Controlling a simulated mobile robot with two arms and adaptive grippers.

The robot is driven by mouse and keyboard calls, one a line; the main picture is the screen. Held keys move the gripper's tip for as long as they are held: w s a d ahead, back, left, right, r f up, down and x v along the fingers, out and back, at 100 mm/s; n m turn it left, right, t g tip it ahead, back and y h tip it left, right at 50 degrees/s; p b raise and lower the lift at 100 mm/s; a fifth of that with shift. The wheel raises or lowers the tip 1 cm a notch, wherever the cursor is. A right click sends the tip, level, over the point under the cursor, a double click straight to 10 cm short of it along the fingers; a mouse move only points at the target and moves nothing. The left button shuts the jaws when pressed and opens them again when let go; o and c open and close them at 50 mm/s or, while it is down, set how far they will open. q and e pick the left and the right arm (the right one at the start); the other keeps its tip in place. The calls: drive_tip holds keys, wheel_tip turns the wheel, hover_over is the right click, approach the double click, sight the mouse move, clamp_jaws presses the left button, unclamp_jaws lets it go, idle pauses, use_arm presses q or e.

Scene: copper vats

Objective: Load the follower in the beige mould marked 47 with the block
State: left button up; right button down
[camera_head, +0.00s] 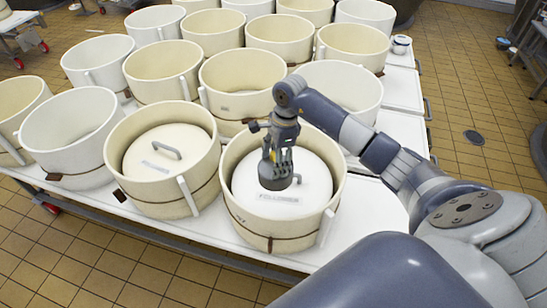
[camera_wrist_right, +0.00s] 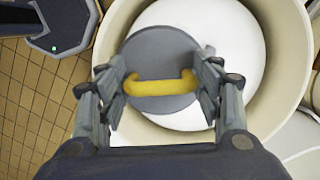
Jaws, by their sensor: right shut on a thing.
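The beige mould (camera_head: 262,226) stands at the front edge of the white table, with a small dark mark on its wall too small to read surely. A white follower (camera_head: 311,180) with a "FOLLOWER" label lies inside it. The block (camera_head: 275,183), a dark grey round weight with a yellow handle, is over the follower, inside the rim as seen from above. My right gripper (camera_head: 277,155) is shut on the block's handle (camera_wrist_right: 160,87). In the right wrist view the grey block (camera_wrist_right: 164,47) overlaps the white follower (camera_wrist_right: 238,45). I cannot tell whether they touch. My left gripper is out of view.
Another beige mould (camera_head: 150,200) with a handled lid-like follower (camera_head: 165,158) stands close on the left. Several white and beige moulds crowd the table behind. The white table top (camera_head: 375,215) is bare at the right. Tiled floor (camera_head: 470,105) is open beyond.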

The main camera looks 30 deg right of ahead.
drive_tip(key=shift+w+f+b, duration=0.15)
drive_tip(key=shift+f+b, duration=0.35)
drive_tip(key=shift+f, duration=0.45)
drive_tip(key=shift+w+f+b, duration=0.15)
drive_tip(key=shift+f+b, duration=0.3)
drive_tip(key=shift+f, duration=0.5)
wheel_tip(320, 180, down, 10)
drive_tip(key=b, duration=0.9)
drive_tip(key=shift+f+b, duration=0.8)
drive_tip(key=shift+b, duration=0.1)
drive_tip(key=shift+c, duration=1.9)
unclamp_jaws()
drive_tip(key=shift+s, duration=0.2)
drive_tip(key=shift+f, duration=0.2)
wheel_tip(320, 180, up, 7)
drive_tip(key=p, duration=0.4)
